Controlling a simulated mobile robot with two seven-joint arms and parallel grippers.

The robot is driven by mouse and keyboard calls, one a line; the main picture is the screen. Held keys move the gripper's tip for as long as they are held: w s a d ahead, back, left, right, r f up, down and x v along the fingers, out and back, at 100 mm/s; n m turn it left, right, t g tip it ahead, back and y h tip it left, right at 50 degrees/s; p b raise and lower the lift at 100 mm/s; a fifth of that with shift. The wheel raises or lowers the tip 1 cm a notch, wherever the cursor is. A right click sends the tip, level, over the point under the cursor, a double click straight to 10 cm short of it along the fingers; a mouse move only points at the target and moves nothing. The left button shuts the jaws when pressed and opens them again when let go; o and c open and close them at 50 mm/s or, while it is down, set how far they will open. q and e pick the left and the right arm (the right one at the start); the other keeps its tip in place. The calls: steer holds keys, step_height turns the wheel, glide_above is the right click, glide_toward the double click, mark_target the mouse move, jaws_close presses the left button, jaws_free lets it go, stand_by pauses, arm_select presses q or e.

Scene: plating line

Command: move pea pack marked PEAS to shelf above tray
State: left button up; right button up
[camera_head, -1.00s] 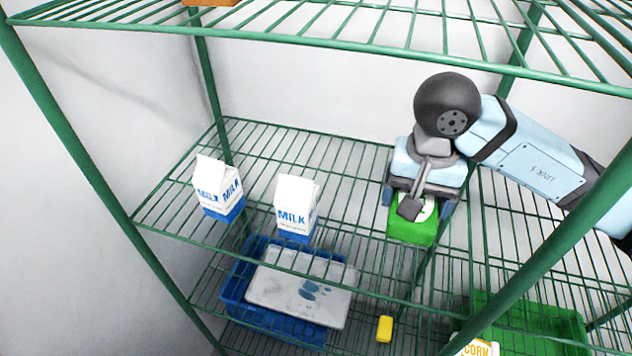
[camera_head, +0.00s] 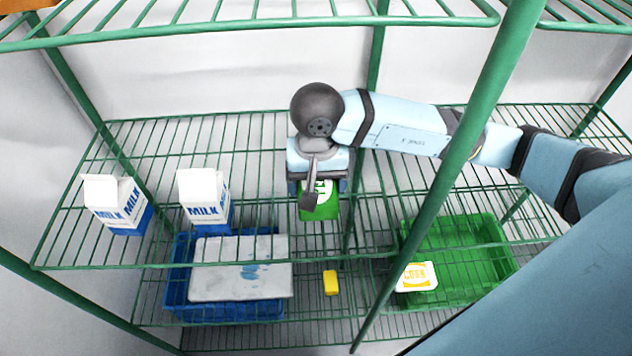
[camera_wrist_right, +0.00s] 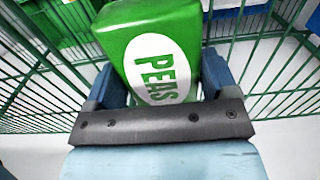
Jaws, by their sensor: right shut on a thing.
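The green pea pack (camera_head: 320,204) has a white oval label, and PEAS reads clearly on it in the right wrist view (camera_wrist_right: 160,60). My right gripper (camera_head: 318,188) is shut on the pack at the middle wire shelf (camera_head: 262,133), right of the milk cartons. The pack's lower end is close to the shelf wires; I cannot tell if it touches them. The gripper and wrist hide part of the pack in the head view. A pale, stained tray (camera_head: 240,280) lies in a blue crate (camera_head: 178,275) on the lower shelf, below the milk. My left gripper is out of view.
Two milk cartons (camera_head: 118,204) (camera_head: 204,198) stand on the middle shelf at the left. A yellow block (camera_head: 330,283), a green crate (camera_head: 468,232) and a CORN pack (camera_head: 416,276) are lower down. A green post (camera_head: 450,185) stands in front of my right arm.

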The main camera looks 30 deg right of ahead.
steer(key=shift+f, duration=0.65)
steer(key=shift+f, duration=0.2)
steer(key=o, duration=1.1)
steer(key=shift+r, duration=0.1)
